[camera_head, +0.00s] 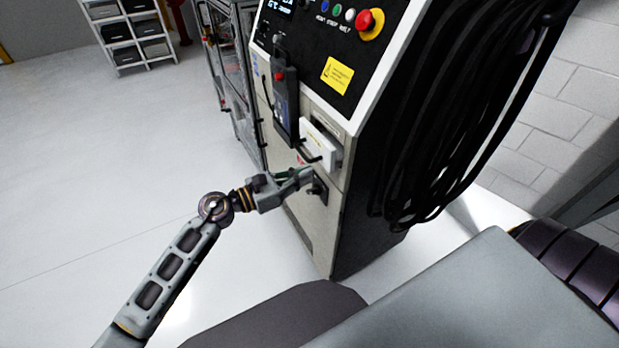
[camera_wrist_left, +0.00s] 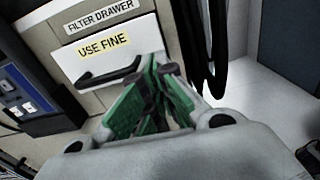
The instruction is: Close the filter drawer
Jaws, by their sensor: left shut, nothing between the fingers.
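The filter drawer (camera_head: 318,146) is a white-fronted box on the front of the control cabinet, and it stands out a little from the cabinet face. In the left wrist view its white front (camera_wrist_left: 140,48) carries a yellow "USE FINE" label and a black bar handle (camera_wrist_left: 108,75). A "FILTER DRAWER" plate is above it. My left gripper (camera_head: 306,176) is shut and empty, close by the drawer's lower edge. Its green-padded fingers (camera_wrist_left: 158,78) overlap the drawer front's lower right part in the wrist view. I cannot tell whether they touch. My right gripper is not in view.
The cabinet's panel has a red emergency button (camera_head: 370,24). A black pendant (camera_head: 285,100) hangs left of the drawer, and a dark latch (camera_head: 319,190) sits below it. Black cables (camera_head: 440,130) hang on the cabinet's side. The floor (camera_head: 90,180) at left is clear.

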